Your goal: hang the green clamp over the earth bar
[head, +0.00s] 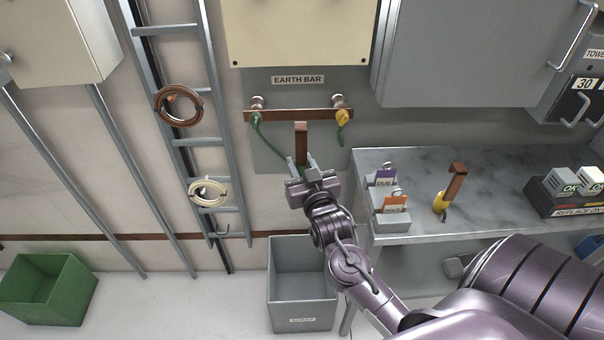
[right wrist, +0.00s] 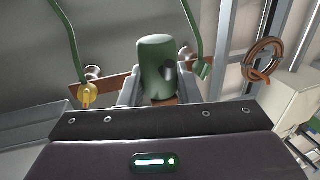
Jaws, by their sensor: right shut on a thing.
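The copper earth bar (head: 275,115) runs across the grey back panel below the "EARTH BAR" label, on two round mounts. My right gripper (head: 308,168) is just below the middle of the bar, shut on the green clamp. The clamp's green handle (right wrist: 157,65) shows between the fingers in the right wrist view. Its flat copper hook (head: 301,138) points up, its top at the bar's lower edge in the head view. I cannot tell whether hook and bar touch. The bar also shows behind the handle in the right wrist view (right wrist: 117,84). My left gripper is out of view.
A green cable end (head: 255,121) and a yellow piece (head: 342,118) are at the bar's two ends. A grey scrap bin (head: 302,307) is below.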

